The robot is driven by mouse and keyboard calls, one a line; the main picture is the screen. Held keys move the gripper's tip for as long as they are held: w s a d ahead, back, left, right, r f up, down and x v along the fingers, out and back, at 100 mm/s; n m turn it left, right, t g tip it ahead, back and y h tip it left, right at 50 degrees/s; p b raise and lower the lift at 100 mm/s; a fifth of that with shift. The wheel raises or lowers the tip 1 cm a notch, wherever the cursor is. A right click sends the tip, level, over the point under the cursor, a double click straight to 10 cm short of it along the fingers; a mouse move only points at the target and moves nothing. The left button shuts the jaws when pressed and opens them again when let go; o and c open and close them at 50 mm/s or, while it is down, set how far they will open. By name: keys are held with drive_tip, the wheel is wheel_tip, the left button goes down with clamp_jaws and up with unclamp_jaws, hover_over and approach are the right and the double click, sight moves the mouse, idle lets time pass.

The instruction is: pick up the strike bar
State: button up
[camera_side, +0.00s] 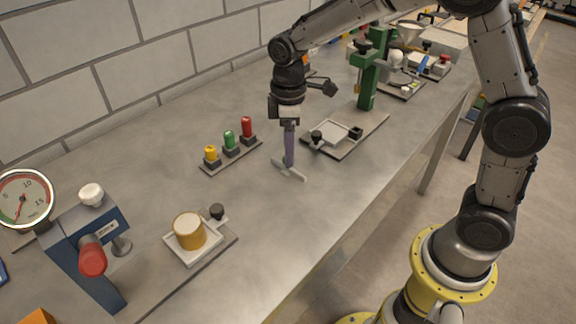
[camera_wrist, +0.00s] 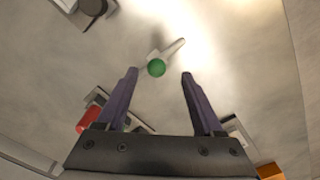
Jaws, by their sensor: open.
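The strike bar, a pale grey bar (camera_side: 297,176), lies flat on the grey table in the side view, right under my gripper (camera_side: 289,165). In the wrist view the bar (camera_wrist: 174,48) lies just beyond the fingertips, and a green ball (camera_wrist: 156,67) shows at its near part, between the fingers in the picture. The ball looks like a knob on the bar, but the side view hides it behind a finger. My gripper (camera_wrist: 158,74) is open and empty, its purple-grey fingers pointing down. I cannot tell whether they touch the bar.
A strip with yellow, green and red pegs (camera_side: 231,151) lies left of the bar. A small tray with dark knobs (camera_side: 334,134) and a green post (camera_side: 367,80) stand behind. A tan cup (camera_side: 189,232) stands on a tray in front, near a blue dial press (camera_side: 88,262). Table around the bar is clear.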

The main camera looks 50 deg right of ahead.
drive_tip(key=shift+w+d+f, duration=0.1)
drive_tip(key=shift+f, duration=1.05)
drive_tip(key=shift+w+d+f, duration=0.1)
drive_tip(key=shift+f, duration=1.05)
clamp_jaws()
